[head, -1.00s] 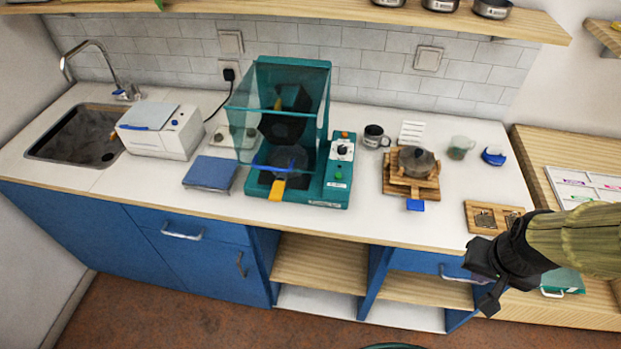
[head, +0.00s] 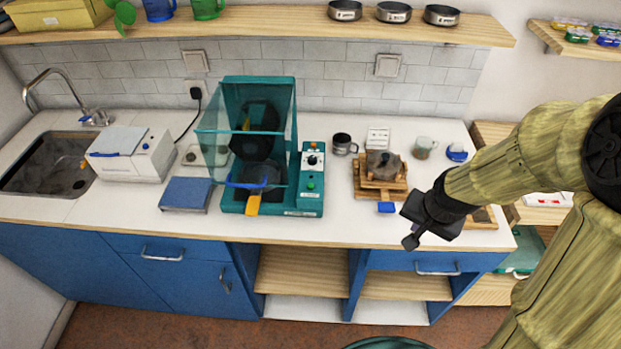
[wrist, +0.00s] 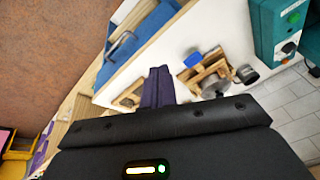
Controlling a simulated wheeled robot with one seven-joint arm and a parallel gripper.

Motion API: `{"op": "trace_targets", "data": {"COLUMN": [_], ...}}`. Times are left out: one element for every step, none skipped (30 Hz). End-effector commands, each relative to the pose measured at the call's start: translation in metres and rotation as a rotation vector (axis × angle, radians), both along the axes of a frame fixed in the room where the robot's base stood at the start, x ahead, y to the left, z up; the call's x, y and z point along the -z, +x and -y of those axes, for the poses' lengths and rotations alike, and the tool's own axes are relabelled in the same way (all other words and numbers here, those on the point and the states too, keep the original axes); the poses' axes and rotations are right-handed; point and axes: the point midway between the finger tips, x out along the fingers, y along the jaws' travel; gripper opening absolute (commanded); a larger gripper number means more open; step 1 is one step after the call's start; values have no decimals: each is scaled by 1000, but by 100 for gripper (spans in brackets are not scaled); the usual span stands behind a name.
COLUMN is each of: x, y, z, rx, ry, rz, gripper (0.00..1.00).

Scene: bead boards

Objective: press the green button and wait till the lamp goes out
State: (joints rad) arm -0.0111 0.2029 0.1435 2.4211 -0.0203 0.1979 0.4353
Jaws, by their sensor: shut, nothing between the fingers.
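The green button (head: 310,185) is a small round green spot low on the teal control panel (head: 313,200), to the right of the machine with the clear teal hood (head: 213,130). A dark knob (head: 312,160) sits above it. In the wrist view the green button (wrist: 293,17) shows at the top right, with the knob (wrist: 288,47) below it. I cannot tell which spot is the lamp or whether it is lit. My gripper (head: 411,242) is shut and empty, right of the panel and apart from it, by the counter's front edge. Its fingers (wrist: 158,88) also show in the wrist view.
A wooden stand with a dark pot (head: 383,163) and a blue-ended piece (head: 386,207) lies between the panel and my gripper. A dark mug (head: 343,144) stands behind. A blue-topped scale (head: 186,193) lies left of the machine. The counter front before the panel is clear.

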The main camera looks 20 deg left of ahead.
Motion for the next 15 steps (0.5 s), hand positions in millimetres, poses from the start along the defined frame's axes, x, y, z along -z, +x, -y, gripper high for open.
{"op": "trace_targets", "data": {"x": [-9, -10, -11, -11, -11, -12, -13, -13, -14, -15, -16, -18, -19, -21, -23], "y": [15, 24, 35, 42, 49, 59, 65, 71, 78, 84, 88, 94, 98, 102, 106], "z": [-17, -28, -43, -54, -66, -82, -94, -106, -123, -136, -149, -166, -179, -192, -208], "rx": [46, 81, 130, 166, 203, 253, 291, 331, 383, 424, 464, 519, 561, 606, 662], "ry": [45, 77, 122, 158, 195, 247, 287, 329, 387, 431, 475, 536, 582, 629, 688], "rz": [4, 10, 15, 16, 16, 14, 10, 3, -7, -17, -31, -51, -68, -88, -116], "gripper": [0, 0, 0, 0, 0, 0, 0, 0, 0, 0, 0, 0, 0, 0, 0]}}
